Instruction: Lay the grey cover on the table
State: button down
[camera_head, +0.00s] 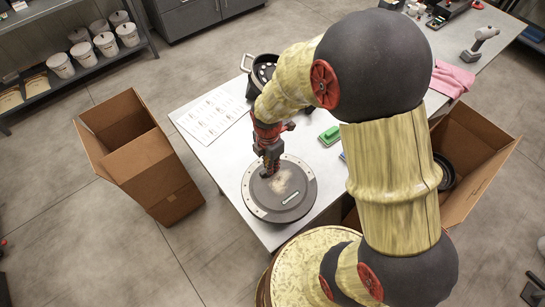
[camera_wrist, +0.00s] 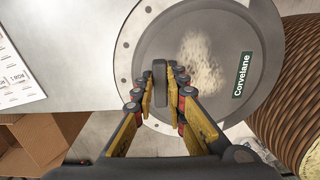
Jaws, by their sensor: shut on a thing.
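The grey cover (camera_head: 300,202) is a round dark disc with a paler rim dotted with small holes. It has a dusty beige smudge and a green "Corvelane" label, clear in the wrist view (camera_wrist: 215,85). The cover is level over the near end of the pale table (camera_head: 220,150). I cannot tell whether it touches the tabletop.
A dark round housing (camera_head: 262,70) stands farther back, partly behind my arm. A printed sheet (camera_head: 212,116) and a green block (camera_head: 330,135) lie on the table. Open cardboard boxes stand left (camera_head: 150,165) and right (camera_head: 490,180). A pink cloth (camera_head: 452,79) lies at the back right.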

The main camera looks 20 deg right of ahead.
jog(key=shift+w+d+f, duration=0.45)
jog(key=shift+w+f, duration=0.75)
jog(key=shift+f, duration=0.05)
jog(key=shift+w+d+f, duration=0.5)
jog(key=shift+w+f, duration=0.7)
jog(key=shift+w+d+f, duration=0.45)
jog(key=shift+w+f, duration=0.75)
jog(key=shift+f, duration=0.05)
notch_tip(320, 180, down, 3)
jog(key=shift+r, duration=0.1)
jog(key=c, duration=1.8)
grip_release()
